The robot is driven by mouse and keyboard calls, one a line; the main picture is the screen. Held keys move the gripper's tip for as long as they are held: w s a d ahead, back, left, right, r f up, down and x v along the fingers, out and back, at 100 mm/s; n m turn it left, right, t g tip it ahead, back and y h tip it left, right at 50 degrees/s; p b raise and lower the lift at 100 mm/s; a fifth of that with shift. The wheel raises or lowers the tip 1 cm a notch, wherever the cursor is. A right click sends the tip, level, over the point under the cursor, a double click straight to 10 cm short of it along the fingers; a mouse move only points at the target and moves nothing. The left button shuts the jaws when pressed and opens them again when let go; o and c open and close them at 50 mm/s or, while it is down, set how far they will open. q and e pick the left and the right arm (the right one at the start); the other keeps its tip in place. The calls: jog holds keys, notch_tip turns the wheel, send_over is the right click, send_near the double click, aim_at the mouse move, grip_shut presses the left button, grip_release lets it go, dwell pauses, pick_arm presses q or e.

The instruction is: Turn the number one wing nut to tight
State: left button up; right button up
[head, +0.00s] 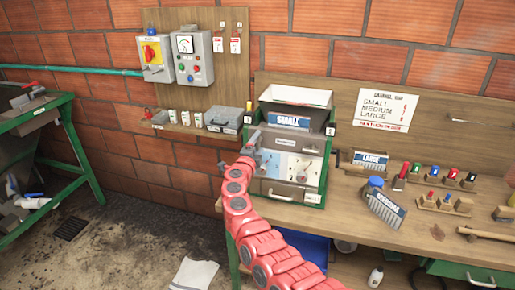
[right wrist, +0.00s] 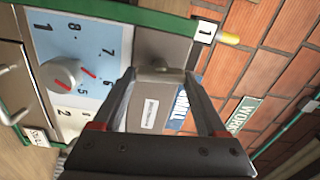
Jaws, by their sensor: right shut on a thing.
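The number one tag (head: 248,120) is at the upper left corner of the green-framed machine (head: 312,190); it also shows in the right wrist view (right wrist: 206,31). My right gripper (head: 252,146) is at the machine's left front, just below that tag. In the right wrist view its fingers (right wrist: 160,78) are closed on a small grey metal piece (right wrist: 158,72), seemingly the number one wing nut. The fingers hide much of its shape, so I cannot tell its angle. My left gripper is not in view.
A dial knob (right wrist: 62,74) on a numbered blue panel is close beside the gripper. A SMALL plate (head: 289,121) and number two tag (head: 330,129) are to the right. The wooden bench (head: 350,208) holds colored-handled tools and a blue-lidded jar (head: 373,186).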

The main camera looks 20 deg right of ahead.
jog(key=shift+f+m, duration=0.1)
jog(key=shift+m, duration=0.5)
jog(key=shift+b, duration=0.3)
jog(key=o, duration=1.3)
